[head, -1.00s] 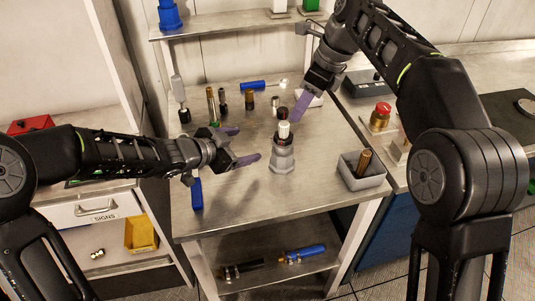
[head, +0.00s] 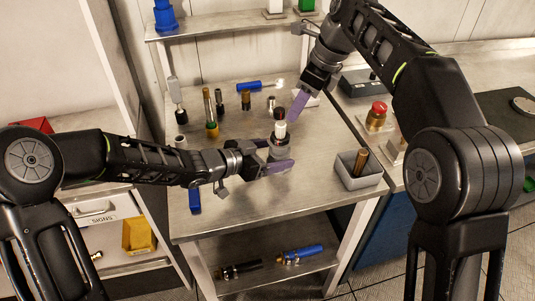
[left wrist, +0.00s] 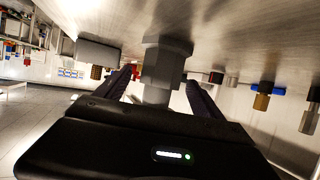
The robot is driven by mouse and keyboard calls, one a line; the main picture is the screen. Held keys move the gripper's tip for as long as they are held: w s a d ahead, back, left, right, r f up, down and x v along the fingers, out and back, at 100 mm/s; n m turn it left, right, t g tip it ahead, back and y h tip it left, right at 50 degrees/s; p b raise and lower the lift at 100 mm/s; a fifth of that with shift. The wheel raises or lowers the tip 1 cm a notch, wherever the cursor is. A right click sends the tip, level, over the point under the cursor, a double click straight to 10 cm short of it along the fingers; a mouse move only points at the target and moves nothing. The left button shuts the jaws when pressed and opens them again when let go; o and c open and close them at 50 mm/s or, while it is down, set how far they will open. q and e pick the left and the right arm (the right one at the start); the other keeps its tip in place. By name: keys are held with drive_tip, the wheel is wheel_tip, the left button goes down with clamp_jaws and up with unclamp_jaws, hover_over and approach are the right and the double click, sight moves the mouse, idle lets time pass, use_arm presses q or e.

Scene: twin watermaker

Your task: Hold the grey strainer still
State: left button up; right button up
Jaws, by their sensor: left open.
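The grey strainer (head: 279,148) stands upright near the middle of the metal table, with a white part with a dark and reddish top (head: 280,127) standing in it. My left gripper (head: 278,159) is open, low at the strainer, and partly hides its lower body. In the left wrist view the strainer's grey faceted body (left wrist: 163,68) stands between my two open fingers (left wrist: 158,82); I cannot tell whether either touches it. My right gripper (head: 297,104) is above and right of the strainer, its purple finger pointing down near the white part; its opening is unclear.
A grey bin (head: 373,179) holding a brass-coloured piece stands to the right. Several small fittings (head: 211,129) and a blue-handled tool (head: 249,86) lie or stand behind. A blue object (head: 195,200) is at the left edge. The table's front (head: 255,212) is clear.

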sight(287, 151)
use_arm(q)
drive_tip(key=x, duration=0.5)
drive_tip(key=shift+w+d+f, duration=0.1)
drive_tip(key=shift+d+f, duration=0.05)
drive_tip(key=shift+c, duration=0.4)
clamp_jaws()
idle(0.4)
idle(0.9)
idle(0.5)
drive_tip(key=shift+c, duration=0.4)
unclamp_jaws()
drive_tip(key=shift+c, duration=0.2)
